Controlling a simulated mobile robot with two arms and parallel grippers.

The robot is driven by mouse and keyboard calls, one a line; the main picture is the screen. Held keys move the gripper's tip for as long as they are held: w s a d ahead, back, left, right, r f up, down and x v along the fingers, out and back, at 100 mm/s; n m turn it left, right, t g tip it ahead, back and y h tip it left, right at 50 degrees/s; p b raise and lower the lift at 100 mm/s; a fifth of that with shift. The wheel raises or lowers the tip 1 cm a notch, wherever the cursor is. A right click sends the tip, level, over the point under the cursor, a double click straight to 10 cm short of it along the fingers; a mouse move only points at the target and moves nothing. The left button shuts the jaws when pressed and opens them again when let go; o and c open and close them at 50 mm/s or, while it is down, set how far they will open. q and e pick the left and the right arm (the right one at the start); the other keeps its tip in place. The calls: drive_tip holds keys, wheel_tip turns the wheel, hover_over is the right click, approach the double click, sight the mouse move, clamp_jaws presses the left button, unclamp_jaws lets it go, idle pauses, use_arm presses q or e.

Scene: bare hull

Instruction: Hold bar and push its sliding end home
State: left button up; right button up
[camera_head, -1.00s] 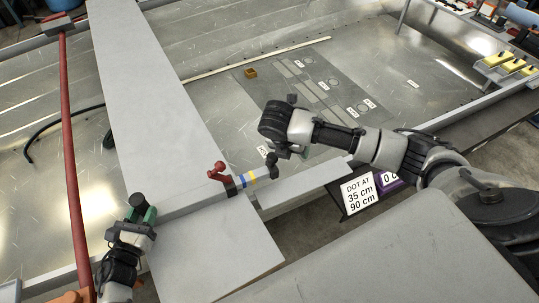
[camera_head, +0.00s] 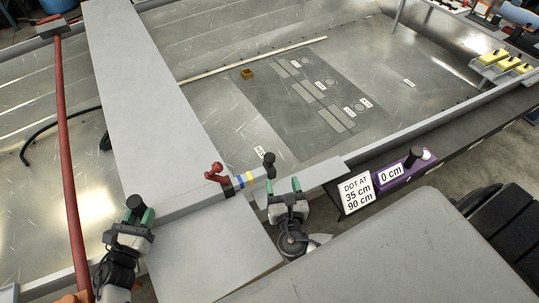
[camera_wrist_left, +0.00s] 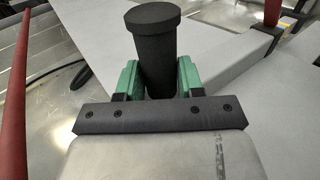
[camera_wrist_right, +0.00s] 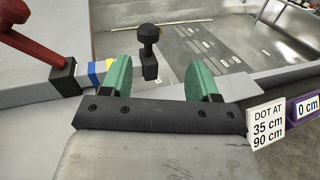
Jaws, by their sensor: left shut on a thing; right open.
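The grey bar (camera_head: 185,203) lies across the end of a broad grey plank. A black upright handle (camera_wrist_left: 150,55) stands at its left end, and my left gripper (camera_head: 140,212) is shut on it. A red lever clamp (camera_head: 214,173) sits on the bar, with blue and yellow bands (camera_head: 244,180) on the thinner sliding end to its right. A black knob (camera_head: 269,160) stands at the tip of that end; it also shows in the right wrist view (camera_wrist_right: 148,35). My right gripper (camera_head: 284,186) is open and empty, just right of and in front of the knob, apart from it.
A sign (camera_head: 357,193) reads "DOT AT 35 cm 90 cm". Beside it is a purple block (camera_head: 404,173) labelled "0 cm". A red pole (camera_head: 68,150) runs along the left. A grey panel (camera_head: 400,255) fills the front right. The metal floor behind the bar is mostly clear.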

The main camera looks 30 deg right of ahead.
sight(271, 161)
drive_tip(key=shift+n+t+y, duration=0.4)
drive_tip(key=shift+n+y, duration=0.1)
drive_tip(key=shift+n, duration=0.2)
drive_tip(key=x, duration=0.7)
drive_tip(key=a+x, duration=0.1)
drive_tip(key=x, duration=0.2)
drive_tip(key=shift+w, duration=0.4)
clamp_jaws()
use_arm(q)
drive_tip(key=shift+d, duration=0.1)
use_arm(e)
drive_tip(key=a, duration=0.9)
drive_tip(key=shift+a, duration=0.3)
